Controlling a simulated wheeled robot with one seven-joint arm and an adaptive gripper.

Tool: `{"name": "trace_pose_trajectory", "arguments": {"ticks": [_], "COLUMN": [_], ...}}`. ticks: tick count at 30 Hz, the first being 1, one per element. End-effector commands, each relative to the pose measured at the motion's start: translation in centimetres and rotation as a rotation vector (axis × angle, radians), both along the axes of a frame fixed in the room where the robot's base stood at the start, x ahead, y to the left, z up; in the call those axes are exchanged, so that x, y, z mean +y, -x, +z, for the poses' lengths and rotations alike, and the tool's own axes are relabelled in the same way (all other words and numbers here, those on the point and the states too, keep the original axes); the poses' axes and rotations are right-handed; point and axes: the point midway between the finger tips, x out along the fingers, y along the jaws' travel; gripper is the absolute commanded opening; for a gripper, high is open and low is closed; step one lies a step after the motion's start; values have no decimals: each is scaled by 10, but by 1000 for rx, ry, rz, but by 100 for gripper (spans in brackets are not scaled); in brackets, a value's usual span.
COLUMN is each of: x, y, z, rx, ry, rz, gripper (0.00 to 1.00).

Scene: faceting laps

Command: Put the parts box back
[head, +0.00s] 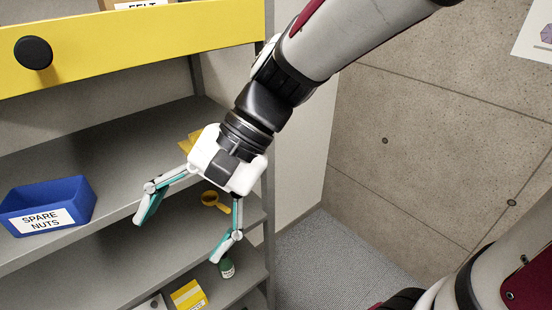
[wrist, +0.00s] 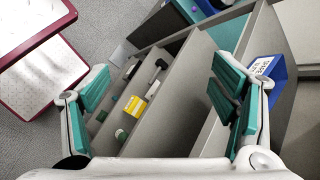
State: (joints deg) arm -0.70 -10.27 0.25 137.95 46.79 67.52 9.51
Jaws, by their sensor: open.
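The parts box is a blue open bin (head: 75,194) with a white "SPARE NUTS" label. It sits upright on a grey shelf (head: 105,215) at the left of the head view. It also shows at the right edge of the wrist view (wrist: 278,75), partly hidden behind a finger. My gripper (head: 177,240) is open and empty, in front of the shelves and to the right of the bin, apart from it. In the wrist view my gripper (wrist: 157,90) has its teal-padded fingers spread wide, with lower shelves seen between them.
A yellow panel (head: 130,47) with a black knob (head: 34,53) spans above the shelf. A yellow round-ended item (head: 211,198), a green jar (head: 227,267) and a yellow box (head: 188,296) lie behind and below my gripper. A concrete wall (head: 430,130) stands at right.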

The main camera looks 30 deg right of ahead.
Motion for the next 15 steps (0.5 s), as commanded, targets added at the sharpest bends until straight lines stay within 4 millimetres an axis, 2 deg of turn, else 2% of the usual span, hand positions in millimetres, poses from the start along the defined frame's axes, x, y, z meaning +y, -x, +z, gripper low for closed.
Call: {"name": "trace_pose_trajectory", "arguments": {"ticks": [3,9,12,15], "x": [-39,-108,-134,-151], "y": [14,22,23,23], "z": [2,16,27,37], "rx": [-213,-535,-652,-729], "ry": [192,524,660,754], "rz": [103,259,314,352], "gripper": [79,79,79,79]}}
